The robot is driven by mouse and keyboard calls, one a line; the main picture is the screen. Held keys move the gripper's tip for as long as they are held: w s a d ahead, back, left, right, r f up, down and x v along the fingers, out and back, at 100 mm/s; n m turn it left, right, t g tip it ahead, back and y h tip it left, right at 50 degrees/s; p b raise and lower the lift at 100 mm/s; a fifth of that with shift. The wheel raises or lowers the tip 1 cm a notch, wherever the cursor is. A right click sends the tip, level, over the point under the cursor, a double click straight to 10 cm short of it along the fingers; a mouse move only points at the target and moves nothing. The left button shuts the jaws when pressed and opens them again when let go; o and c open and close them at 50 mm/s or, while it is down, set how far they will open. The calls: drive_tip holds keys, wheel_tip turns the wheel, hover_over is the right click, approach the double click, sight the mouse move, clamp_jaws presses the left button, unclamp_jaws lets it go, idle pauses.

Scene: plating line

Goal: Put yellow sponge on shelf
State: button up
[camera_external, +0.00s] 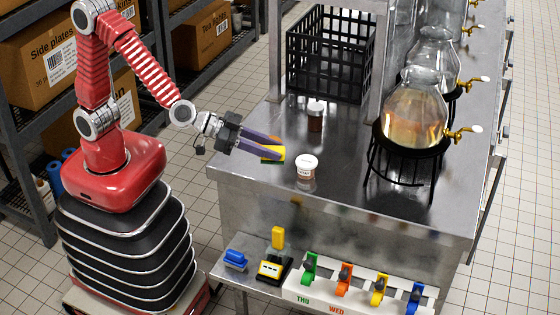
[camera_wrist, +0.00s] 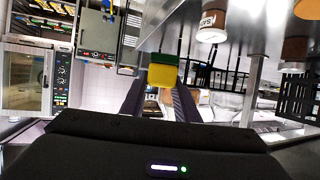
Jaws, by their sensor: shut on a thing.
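My gripper (camera_external: 264,147) is shut on the yellow sponge (camera_external: 273,154), which has a green layer. In the external view it holds the sponge at the left end of the steel table, close to or just above the top. In the wrist view the sponge (camera_wrist: 162,76) sits between the two fingers, yellow face and green edge showing. Whether it touches the tabletop cannot be told. A low steel shelf (camera_external: 243,279) juts out at the front of the table. It holds a blue brush-like item (camera_external: 235,259) and a black-and-yellow device (camera_external: 272,267).
A white-lidded jar (camera_external: 306,168) stands just right of the sponge, with a brown jar (camera_external: 315,117) behind. A black crate (camera_external: 329,55) and glass dispensers (camera_external: 415,115) stand farther back. Coloured clips (camera_external: 345,279) fill the low shelf's right. Dark racks with boxes (camera_external: 38,63) stand left.

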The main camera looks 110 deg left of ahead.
sight(282, 149)
drive_tip(key=shift+d+r, duration=0.3)
drive_tip(key=shift+r, duration=0.1)
drive_tip(key=shift+a, duration=0.1)
drive_tip(key=shift+w+a+f, duration=0.1)
drive_tip(key=shift+a+f, duration=0.3)
drive_tip(key=shift+f, duration=0.25)
drive_tip(key=shift+n+g+y, duration=0.4)
drive_tip(key=shift+n+y, duration=0.4)
drive_tip(key=a, duration=0.1)
drive_tip(key=w+a+f, duration=0.1)
drive_tip(key=a+f, duration=0.1)
drive_tip(key=shift+w+a, duration=0.4)
drive_tip(key=s+a+n+g+y, duration=0.4)
drive_tip(key=a+n+g+y, duration=0.2)
drive_tip(key=a, duration=0.8)
drive_tip(key=shift+n+g+y, duration=0.3)
drive_tip(key=shift+n+g, duration=0.2)
drive_tip(key=shift+n, duration=0.7)
drive_tip(key=shift+f, duration=0.1)
